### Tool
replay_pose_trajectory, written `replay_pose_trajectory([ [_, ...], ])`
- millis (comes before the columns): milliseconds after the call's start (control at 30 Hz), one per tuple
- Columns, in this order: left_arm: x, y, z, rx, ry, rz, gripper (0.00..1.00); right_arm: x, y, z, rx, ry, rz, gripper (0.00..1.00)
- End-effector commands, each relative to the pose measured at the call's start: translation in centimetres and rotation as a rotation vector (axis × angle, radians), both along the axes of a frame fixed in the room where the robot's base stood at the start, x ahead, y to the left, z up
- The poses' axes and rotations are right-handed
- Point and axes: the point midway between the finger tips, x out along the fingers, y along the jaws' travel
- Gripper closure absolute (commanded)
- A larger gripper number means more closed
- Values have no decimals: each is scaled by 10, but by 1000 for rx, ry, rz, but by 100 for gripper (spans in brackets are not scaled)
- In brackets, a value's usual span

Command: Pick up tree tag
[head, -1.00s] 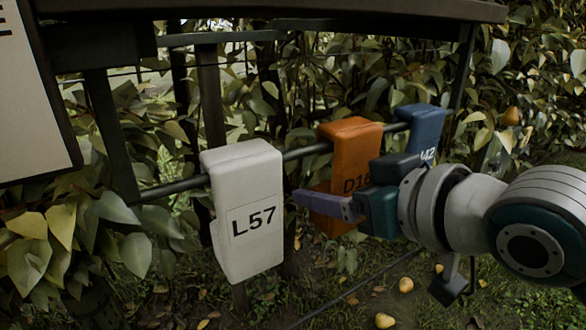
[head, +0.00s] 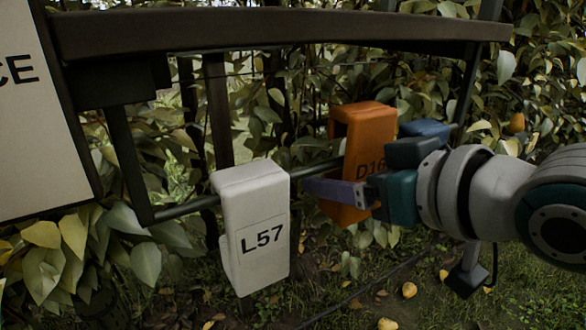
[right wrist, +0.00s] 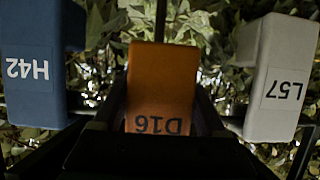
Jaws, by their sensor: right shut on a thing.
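An orange tag marked D16 (head: 366,126) is held by my right gripper (head: 335,190) in the head view. Its folded top stands above the dark rail (head: 192,206), and its hollow underside shows. In the right wrist view the orange tag (right wrist: 162,80) lies between the two dark fingers, its lettering upside down. A white tag marked L57 (head: 252,205) hangs over the rail to the left. A blue tag (head: 425,129) is mostly hidden behind my right gripper; it reads H42 in the right wrist view (right wrist: 32,60). My left gripper is out of view.
A dark beam (head: 280,28) runs above the rail. A pale sign (head: 35,110) stands at the left edge. Leafy branches fill the background, with a pear (head: 516,122) at the right. Several yellow pears lie on the grass below.

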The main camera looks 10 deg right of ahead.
Motion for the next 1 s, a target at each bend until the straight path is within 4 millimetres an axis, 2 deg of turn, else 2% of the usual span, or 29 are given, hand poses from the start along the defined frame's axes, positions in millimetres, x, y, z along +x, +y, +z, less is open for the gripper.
replay_pose_trajectory([
  [300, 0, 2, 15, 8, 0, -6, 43, -80, -28, -4, -5, 15, 2, 82],
  [500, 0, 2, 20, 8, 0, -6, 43, -122, -43, -5, -2, 13, 0, 82],
  [700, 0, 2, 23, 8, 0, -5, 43, -149, -54, -5, -2, 12, -1, 82],
  [1000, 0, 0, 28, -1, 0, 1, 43, -163, -60, 1, -3, 6, 0, 82],
])
